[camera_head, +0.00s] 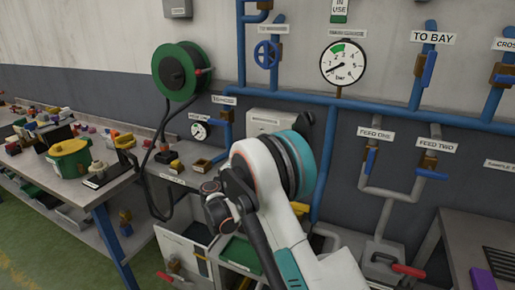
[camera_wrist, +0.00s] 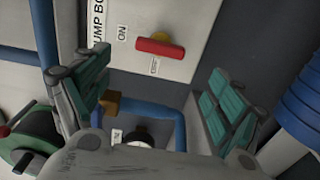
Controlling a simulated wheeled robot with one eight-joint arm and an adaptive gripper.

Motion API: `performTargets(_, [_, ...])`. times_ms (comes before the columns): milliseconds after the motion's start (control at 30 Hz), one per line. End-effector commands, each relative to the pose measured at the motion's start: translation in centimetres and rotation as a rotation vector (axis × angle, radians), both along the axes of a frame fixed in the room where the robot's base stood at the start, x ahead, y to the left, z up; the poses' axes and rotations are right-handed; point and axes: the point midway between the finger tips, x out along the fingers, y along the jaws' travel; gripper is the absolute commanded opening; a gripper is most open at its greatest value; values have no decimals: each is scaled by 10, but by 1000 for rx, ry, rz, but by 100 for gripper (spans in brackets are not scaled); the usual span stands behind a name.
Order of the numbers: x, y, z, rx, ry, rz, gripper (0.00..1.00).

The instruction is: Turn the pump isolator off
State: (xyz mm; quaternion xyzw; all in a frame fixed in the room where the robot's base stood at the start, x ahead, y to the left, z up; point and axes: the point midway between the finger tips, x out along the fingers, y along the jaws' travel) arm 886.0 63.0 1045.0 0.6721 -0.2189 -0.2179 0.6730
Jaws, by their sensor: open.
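The pump isolator is a red bar handle (camera_wrist: 160,49) on a yellow hub (camera_wrist: 178,39), mounted on a pale box face (camera_wrist: 195,20) labelled "PUMP BO…". In the wrist view the handle lies across the picture, one end toward the ON label (camera_wrist: 122,33). The OFF label (camera_wrist: 155,66) sits just below it. My gripper (camera_wrist: 158,92) is open and empty, with one green-padded finger on each side below the handle; neither touches it. In the head view a pale box (camera_head: 263,121) shows behind my arm; my arm hides the handle and my gripper there.
Blue pipes run along the wall. A green hose reel (camera_head: 176,70) and a small gauge (camera_head: 199,131) are to the left. A large gauge (camera_head: 343,62) hangs above right. A cluttered workbench (camera_head: 95,190) stands at left. Grey pipes (camera_head: 388,195) stand at right.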

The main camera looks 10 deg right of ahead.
Motion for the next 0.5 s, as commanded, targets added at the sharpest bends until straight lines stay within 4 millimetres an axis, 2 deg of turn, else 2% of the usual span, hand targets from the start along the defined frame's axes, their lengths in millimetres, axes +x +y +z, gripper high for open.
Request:
performTargets(300, [52, -39, -2, 1, 0, -3, 87])
performTargets(500, [77, -56, -2, 1, 0, -2, 87])
